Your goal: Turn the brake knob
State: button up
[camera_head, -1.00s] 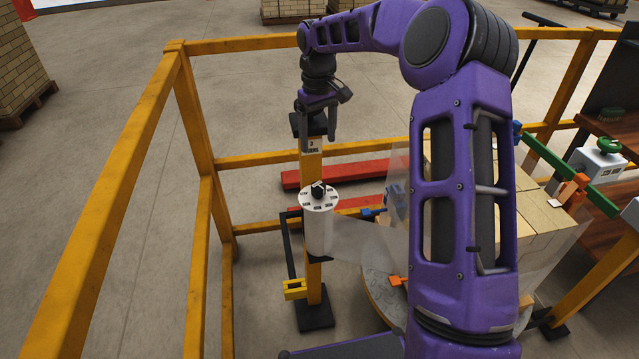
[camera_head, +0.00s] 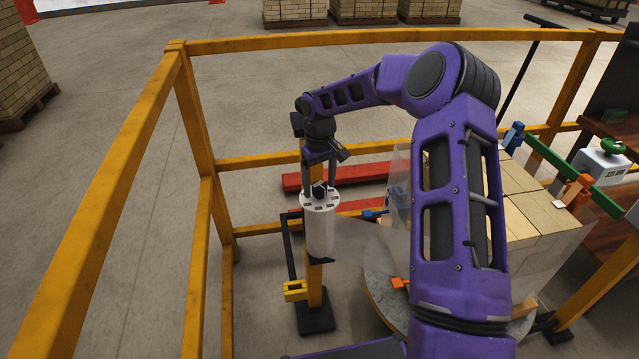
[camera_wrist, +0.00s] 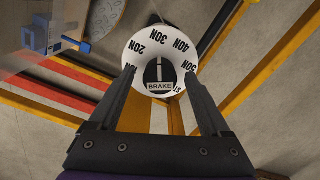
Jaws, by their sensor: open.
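In the wrist view the knob (camera_wrist: 160,80) carries the word BRAKE and a white mark pointing up the picture. A white dial ring (camera_wrist: 161,40) with force labels surrounds it, partly covered by my fingers. My gripper (camera_head: 319,183) is open, pointing down over the cylinder top.
A yellow railing (camera_head: 390,42) runs behind and along the left. Red bars (camera_head: 350,175) lie behind. A green knob (camera_head: 611,146) sits at the far right.

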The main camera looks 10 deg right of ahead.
grip_shut()
dwell(0.3)
jog(key=shift+m, duration=0.3)
